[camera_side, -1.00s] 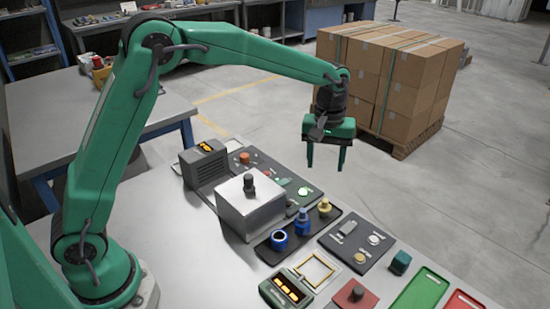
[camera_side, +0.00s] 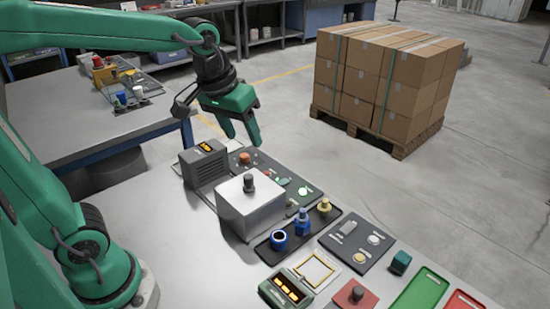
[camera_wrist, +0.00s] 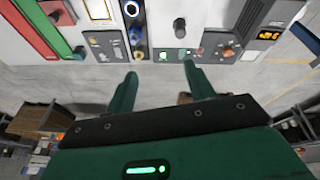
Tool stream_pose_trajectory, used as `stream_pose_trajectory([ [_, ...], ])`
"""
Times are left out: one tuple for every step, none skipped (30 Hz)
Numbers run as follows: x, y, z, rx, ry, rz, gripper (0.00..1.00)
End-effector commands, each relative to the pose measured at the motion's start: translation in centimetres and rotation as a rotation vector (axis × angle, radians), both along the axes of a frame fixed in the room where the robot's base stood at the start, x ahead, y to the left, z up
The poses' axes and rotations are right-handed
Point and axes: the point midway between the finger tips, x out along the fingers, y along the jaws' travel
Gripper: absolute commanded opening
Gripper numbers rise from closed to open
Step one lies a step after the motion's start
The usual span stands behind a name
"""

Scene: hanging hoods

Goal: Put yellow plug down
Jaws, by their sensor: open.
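The yellow plug (camera_side: 324,207) stands upright at the far end of a dark tray (camera_side: 268,250), apart from my gripper. It also shows small near the top of the wrist view (camera_wrist: 139,54). A blue plug (camera_side: 302,221) and a blue ring-shaped piece (camera_side: 279,240) sit in the same tray. My gripper (camera_side: 242,134) is open and empty, raised and tilted, behind and left of the tray in the side view. In the wrist view its fingers (camera_wrist: 160,72) are apart with nothing between them.
A pale box-shaped hood with a dark knob (camera_side: 243,208) stands left of the tray. A grey block with an amber display (camera_side: 203,169) is behind it. A dark panel (camera_side: 357,240), teal block (camera_side: 401,262), red pad (camera_side: 355,295) and green tray (camera_side: 420,291) lie rightward.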

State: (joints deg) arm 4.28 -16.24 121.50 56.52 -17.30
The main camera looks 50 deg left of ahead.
Motion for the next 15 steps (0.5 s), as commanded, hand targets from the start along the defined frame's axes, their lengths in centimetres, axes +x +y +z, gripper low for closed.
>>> stream_pose_trajectory([
  [-1.2, 0.3, 0.2, 0.007, -0.020, -0.016, 0.54],
  [-1.8, 0.5, 0.1, 0.012, -0.030, -0.027, 0.54],
  [-2.6, 0.7, 0.1, 0.018, -0.042, -0.043, 0.54],
  [-3.2, 0.9, 0.1, 0.023, -0.052, -0.052, 0.54],
  [-3.8, 1.0, 0.0, 0.028, -0.062, -0.064, 0.54],
  [-4.6, 1.2, -0.1, 0.036, -0.073, -0.078, 0.54],
  [-5.1, 1.4, -0.2, 0.042, -0.083, -0.090, 0.54],
  [-5.7, 1.5, -0.3, 0.048, -0.093, -0.100, 0.54],
  [-6.5, 1.6, -0.5, 0.055, -0.105, -0.114, 0.54],
  [-7.0, 1.8, -0.7, 0.062, -0.114, -0.124, 0.54],
  [-7.5, 1.9, -0.8, 0.067, -0.123, -0.134, 0.54],
  [-8.1, 2.0, -1.0, 0.076, -0.132, -0.147, 0.54],
  [-8.5, 2.1, -1.2, 0.081, -0.139, -0.154, 0.54],
  [-8.9, 2.2, -1.4, 0.085, -0.146, -0.163, 0.54],
  [-9.3, 2.2, -1.6, 0.091, -0.154, -0.173, 0.54],
])
